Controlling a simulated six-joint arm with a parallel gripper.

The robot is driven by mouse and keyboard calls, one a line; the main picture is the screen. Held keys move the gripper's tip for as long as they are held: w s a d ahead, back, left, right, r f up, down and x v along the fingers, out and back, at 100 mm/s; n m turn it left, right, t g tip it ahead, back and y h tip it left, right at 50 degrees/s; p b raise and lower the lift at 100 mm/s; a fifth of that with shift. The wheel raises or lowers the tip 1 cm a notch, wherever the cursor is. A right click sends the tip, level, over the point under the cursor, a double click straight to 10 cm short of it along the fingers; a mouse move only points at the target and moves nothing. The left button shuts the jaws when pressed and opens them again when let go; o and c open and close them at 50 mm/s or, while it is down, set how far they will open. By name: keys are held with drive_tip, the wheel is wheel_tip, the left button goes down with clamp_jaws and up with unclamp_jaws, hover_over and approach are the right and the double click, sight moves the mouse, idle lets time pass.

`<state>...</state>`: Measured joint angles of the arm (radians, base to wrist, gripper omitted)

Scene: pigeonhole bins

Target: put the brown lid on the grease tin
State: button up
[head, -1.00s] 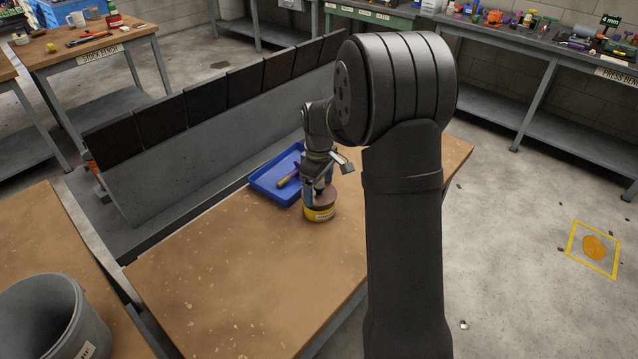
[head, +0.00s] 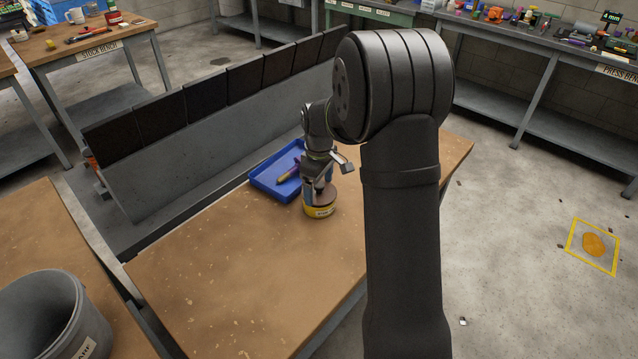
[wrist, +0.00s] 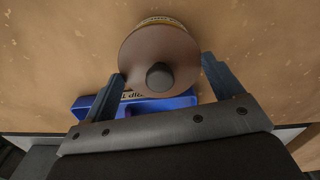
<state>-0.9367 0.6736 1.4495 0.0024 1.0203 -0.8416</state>
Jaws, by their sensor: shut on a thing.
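The brown lid (wrist: 140,55) is a round disc with a dark knob (wrist: 160,76). My gripper (wrist: 165,75) is shut on the lid, with one finger at each side of its rim. In the head view my gripper (head: 318,188) points down over the yellow grease tin (head: 320,212), which stands upright on the brown bench. The lid (head: 324,198) is right at the tin's top there. In the wrist view the lid hides most of the tin, and only a strip of the tin (wrist: 160,20) shows past the lid. I cannot tell whether the lid is fully seated.
A blue tray (head: 268,187) with a purple and yellow tool lies just behind the tin. A grey rack with dark panels (head: 206,97) runs along the bench's back edge. A grey bucket (head: 40,315) stands at front left. The bench (head: 225,270) in front is clear.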

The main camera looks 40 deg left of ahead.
sight(319, 184)
drive_tip(key=shift+f, duration=0.55)
drive_tip(key=o, duration=0.9)
drive_tip(key=shift+c, duration=0.2)
drive_tip(key=shift+o, duration=0.8)
drive_tip(key=shift+r, duration=4)
drive_tip(key=shift+f, duration=0.1)
drive_tip(key=shift+f, duration=3.95)
drive_tip(key=shift+r, duration=5.05)
